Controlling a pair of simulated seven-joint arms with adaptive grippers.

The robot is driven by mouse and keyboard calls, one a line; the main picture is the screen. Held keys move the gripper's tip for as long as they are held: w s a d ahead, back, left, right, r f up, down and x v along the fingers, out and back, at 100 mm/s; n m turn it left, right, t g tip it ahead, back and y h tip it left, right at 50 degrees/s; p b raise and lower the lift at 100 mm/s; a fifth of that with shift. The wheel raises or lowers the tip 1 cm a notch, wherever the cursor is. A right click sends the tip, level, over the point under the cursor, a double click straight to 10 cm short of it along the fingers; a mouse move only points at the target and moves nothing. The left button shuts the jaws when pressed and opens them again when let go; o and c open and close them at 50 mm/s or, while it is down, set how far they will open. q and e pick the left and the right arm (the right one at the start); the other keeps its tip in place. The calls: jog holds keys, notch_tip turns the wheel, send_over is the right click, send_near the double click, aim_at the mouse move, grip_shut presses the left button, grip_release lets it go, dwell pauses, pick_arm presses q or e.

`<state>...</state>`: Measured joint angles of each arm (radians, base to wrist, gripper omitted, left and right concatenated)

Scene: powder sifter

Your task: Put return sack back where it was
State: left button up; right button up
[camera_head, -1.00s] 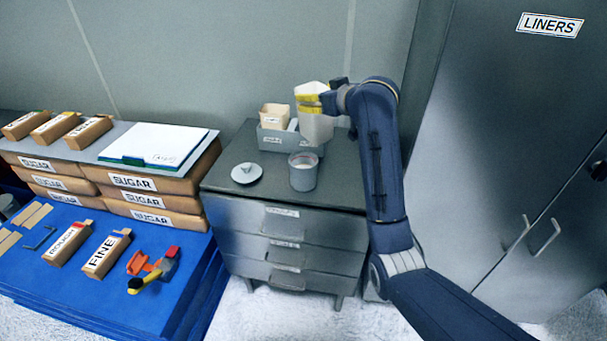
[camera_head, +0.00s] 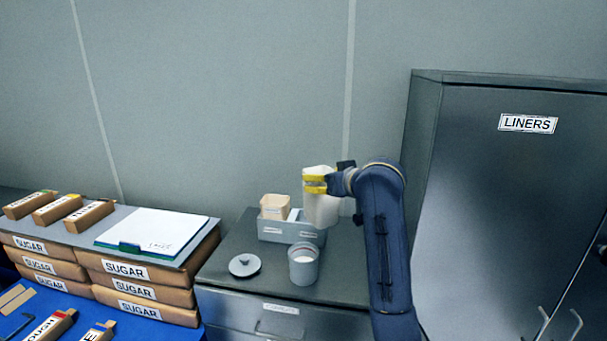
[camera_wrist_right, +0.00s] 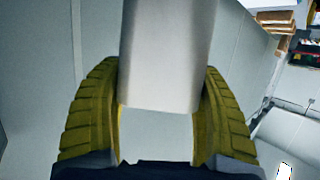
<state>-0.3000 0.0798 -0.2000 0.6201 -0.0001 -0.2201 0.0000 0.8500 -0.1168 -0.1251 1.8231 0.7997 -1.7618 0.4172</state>
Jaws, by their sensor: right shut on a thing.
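The white sack (camera_head: 321,205) is held upright in my right gripper (camera_head: 314,184), whose yellow fingers are shut on its upper part. The sack also shows between the fingers in the right wrist view (camera_wrist_right: 168,55). In the head view it hangs above the right end of a grey divided holder (camera_head: 284,231) on the cabinet top. A cream sack (camera_head: 275,205) stands in the holder's left part. Whether the held sack touches the holder cannot be told. My left gripper is not in view.
An open grey canister (camera_head: 303,270) with white powder stands in front of the holder. Its grey lid (camera_head: 244,265) lies to the left on the cabinet top (camera_head: 250,290). Stacked sugar bags (camera_head: 130,270) and a clipboard (camera_head: 157,232) are further left. A tall liners cabinet (camera_head: 490,200) stands right.

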jog(key=s+d+f+m+t+h, duration=0.1)
jog(key=s+d+f+m+h, duration=0.1)
jog(key=s+d+f, duration=0.3)
jog(key=s+d+f+m+h, duration=0.2)
jog(key=s+d+f+h, duration=0.1)
jog(key=s+d, duration=0.4)
jog(key=s+d+f+m+h, duration=0.1)
jog(key=s+d+f, duration=0.1)
jog(key=s+f, duration=0.7)
jog(key=shift+s+d+f, duration=0.3)
jog(key=shift+s+f, duration=0.05)
jog(key=shift+f, duration=1.2)
